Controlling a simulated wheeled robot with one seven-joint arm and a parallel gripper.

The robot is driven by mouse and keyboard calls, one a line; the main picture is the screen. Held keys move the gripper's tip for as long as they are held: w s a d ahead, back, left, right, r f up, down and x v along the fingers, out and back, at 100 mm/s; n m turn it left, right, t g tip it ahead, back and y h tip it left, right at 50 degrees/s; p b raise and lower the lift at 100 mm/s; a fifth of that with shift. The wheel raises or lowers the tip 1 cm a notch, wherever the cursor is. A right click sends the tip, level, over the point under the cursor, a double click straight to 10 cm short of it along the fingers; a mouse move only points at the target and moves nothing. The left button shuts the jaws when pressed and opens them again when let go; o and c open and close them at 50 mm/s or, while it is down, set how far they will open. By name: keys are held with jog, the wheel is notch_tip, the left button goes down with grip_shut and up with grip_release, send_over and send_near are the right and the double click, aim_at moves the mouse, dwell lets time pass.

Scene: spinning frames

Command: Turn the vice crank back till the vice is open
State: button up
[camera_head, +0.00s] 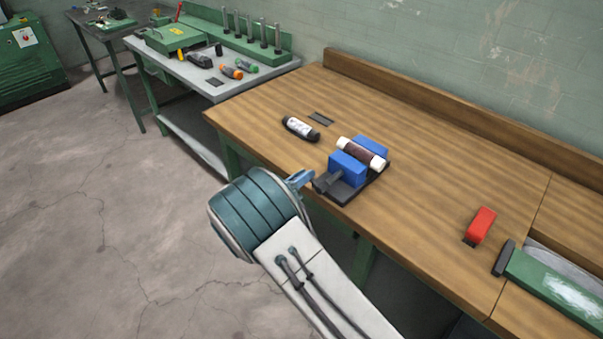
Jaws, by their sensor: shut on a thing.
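The vice stands at the front edge of the wooden workbench, with two blue jaws (347,167) on a dark base (375,188). A white and dark brown cylinder (362,153) lies between the jaws; I cannot tell whether they press on it. The vice crank (322,182) is a dark part at the vice's front left, mostly hidden. My gripper (303,179) reaches it from the left, beyond my teal wrist. It is shut on the crank, though the fingertips are small and partly hidden here.
A dark bottle with a white label (300,128) lies behind and left of the vice, near a flat dark plate (321,118). A red object (480,226) and a green tool (555,283) are at the right. A grey table (215,90) with tools stands at the left.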

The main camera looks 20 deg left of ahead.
jog(key=shift+w+d+f+n, duration=0.1)
jog(key=shift+w+f+n, duration=0.05)
jog(key=shift+f+n, duration=0.4)
jog(key=shift+w+d+f+n, duration=0.15)
jog(key=shift+f+n, duration=0.15)
jog(key=shift+n, duration=0.45)
jog(key=o, duration=0.8)
jog(key=shift+o, duration=0.6)
jog(key=shift+w+d, duration=0.25)
jog(key=shift+s+r, duration=0.15)
jog(key=shift+r, duration=0.05)
jog(key=shift+s+a+f, duration=0.15)
jog(key=shift+a, duration=0.15)
jog(key=b+v, duration=0.2)
jog(key=v, duration=1.1)
jog(key=shift+d+b, duration=0.3)
jog(key=shift+b, duration=0.1)
